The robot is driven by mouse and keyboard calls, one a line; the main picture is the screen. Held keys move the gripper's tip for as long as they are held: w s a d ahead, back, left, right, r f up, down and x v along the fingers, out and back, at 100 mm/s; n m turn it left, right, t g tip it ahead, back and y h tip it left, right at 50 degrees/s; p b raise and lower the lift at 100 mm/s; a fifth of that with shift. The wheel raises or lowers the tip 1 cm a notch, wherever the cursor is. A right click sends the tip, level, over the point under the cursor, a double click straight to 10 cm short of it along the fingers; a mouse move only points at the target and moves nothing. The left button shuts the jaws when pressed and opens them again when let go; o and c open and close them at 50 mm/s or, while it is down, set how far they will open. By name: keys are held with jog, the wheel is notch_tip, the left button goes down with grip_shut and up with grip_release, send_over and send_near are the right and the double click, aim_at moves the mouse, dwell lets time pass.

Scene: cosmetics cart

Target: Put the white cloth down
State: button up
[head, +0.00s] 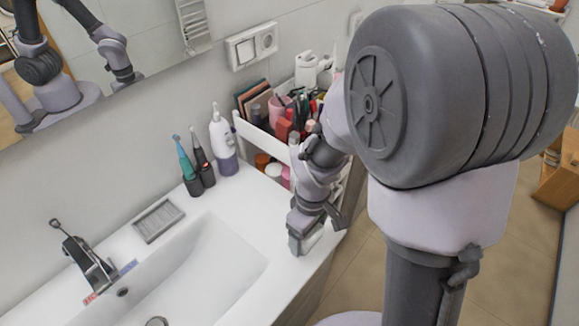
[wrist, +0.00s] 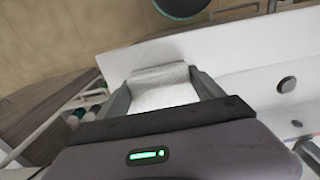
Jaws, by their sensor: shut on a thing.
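The white cloth (wrist: 163,88) is a pale folded piece between my two fingers in the wrist view. My gripper (wrist: 163,95) is shut on it, one finger against each side. In the head view my gripper (head: 306,240) points down at the right end of the white washbasin counter (head: 226,202), near its edge. A small part of the cloth (head: 312,238) shows beside the fingers there, and the rest is hidden. I cannot tell whether the cloth touches the counter.
The white cart (head: 262,143), full of cosmetics, stands behind my gripper. Two electric toothbrushes (head: 194,165) and a white and purple bottle (head: 222,145) stand at the back of the counter. A grey soap dish (head: 158,220) and the faucet (head: 88,264) are farther left.

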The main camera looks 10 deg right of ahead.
jog(key=shift+o, duration=0.2)
jog(key=shift+w+d+f, duration=0.15)
jog(key=shift+w+d, duration=0.05)
jog(key=shift+w, duration=0.8)
notch_tip(320, 180, down, 4)
jog(key=shift+w+r+b, duration=0.15)
jog(key=shift+b, duration=0.9)
jog(key=shift+r, duration=0.15)
jog(key=o, duration=1.2)
jog(key=shift+f, duration=0.2)
jog(key=shift+c, duration=0.2)
